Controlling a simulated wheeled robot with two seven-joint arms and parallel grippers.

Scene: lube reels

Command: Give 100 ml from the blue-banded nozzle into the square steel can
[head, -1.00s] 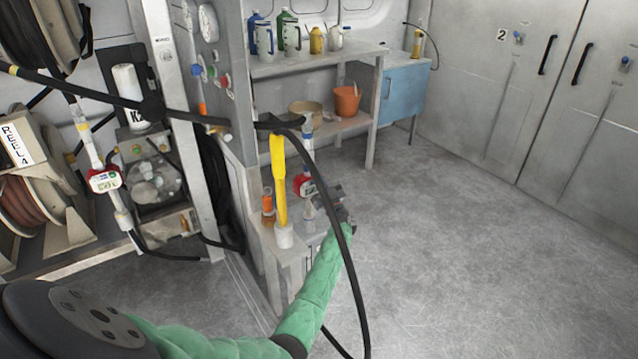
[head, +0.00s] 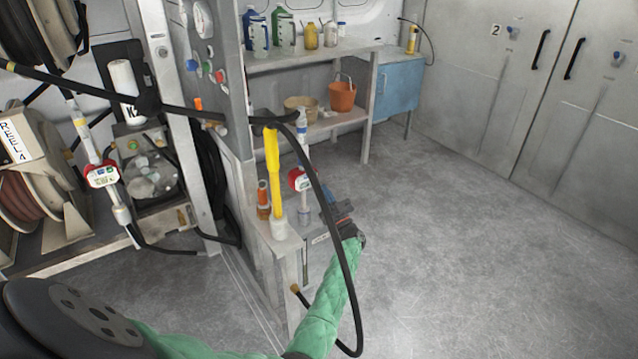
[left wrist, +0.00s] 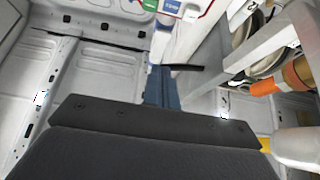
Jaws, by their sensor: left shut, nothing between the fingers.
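The blue-banded nozzle (head: 304,150) stands upright at the end of the grey panel, with a red-and-white meter (head: 300,180) on it. Part of a meter with a blue label (left wrist: 170,7) shows at the top of the left wrist view. My left gripper (head: 328,193) is just right of and slightly below the meter, apart from it as far as I can see. Its fingers are shut and empty; they point toward the meter in the left wrist view (left wrist: 162,88). I cannot clearly make out the square steel can. My right gripper is out of view.
A yellow tube (head: 273,170) in a white cup and an orange bottle (head: 263,199) stand left of the nozzle. A black hose (head: 345,255) hangs in front of my left forearm. Another metered nozzle (head: 103,175) is at left. The floor (head: 460,240) at right is clear.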

